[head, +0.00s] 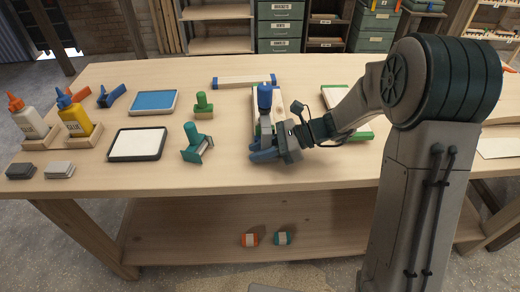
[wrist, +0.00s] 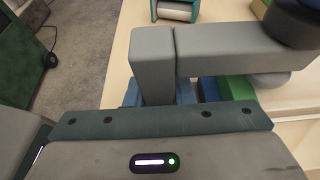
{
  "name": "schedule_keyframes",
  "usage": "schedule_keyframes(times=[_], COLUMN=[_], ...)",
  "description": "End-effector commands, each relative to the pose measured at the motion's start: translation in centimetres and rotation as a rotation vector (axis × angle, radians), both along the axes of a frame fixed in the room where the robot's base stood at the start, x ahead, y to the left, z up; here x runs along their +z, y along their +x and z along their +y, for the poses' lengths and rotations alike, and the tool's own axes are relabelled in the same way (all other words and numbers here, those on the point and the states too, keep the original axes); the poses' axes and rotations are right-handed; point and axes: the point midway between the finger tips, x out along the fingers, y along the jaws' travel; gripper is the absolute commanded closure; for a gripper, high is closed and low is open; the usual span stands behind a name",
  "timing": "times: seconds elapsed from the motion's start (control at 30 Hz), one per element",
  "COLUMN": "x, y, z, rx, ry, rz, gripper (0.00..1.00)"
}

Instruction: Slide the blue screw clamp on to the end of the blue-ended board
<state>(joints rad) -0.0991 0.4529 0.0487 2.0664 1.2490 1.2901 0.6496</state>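The blue screw clamp (head: 264,95) stands with its blue handle upward in the middle of the workbench. In the wrist view its dark handle shows at the upper right (wrist: 292,22). My gripper (head: 276,148) is at the clamp's near side and appears shut on it; the fingertips are mostly hidden. Grey blocks fill the middle of the wrist view, with blue and green parts beneath. A board (head: 257,118) with a green edge lies under and behind the clamp, partly hidden.
A white-topped tray (head: 137,145), blue-topped tray (head: 153,102) and glue bottles (head: 75,119) are farther left. A green-edged board (head: 358,133) lies behind my arm. The workbench's front edge (head: 210,191) is close.

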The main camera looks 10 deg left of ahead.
Motion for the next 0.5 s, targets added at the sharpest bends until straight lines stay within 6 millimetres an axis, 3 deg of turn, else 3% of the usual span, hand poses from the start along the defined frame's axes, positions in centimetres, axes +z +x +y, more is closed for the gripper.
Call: schedule_keyframes(times=[0.03,0.1,0.37,0.5], x=[0.2,0.1,-0.1,0.4], y=[0.0,0.0,0.0,0.3], z=[0.0,0.0,-0.1,-1.1], rx=[0.001,0.001,-0.001,-0.003], ry=[0.003,0.002,-0.001,-0.001], rz=[-0.002,-0.001,0.002,0.000], gripper=[0.67,0.53,0.53,0.53])
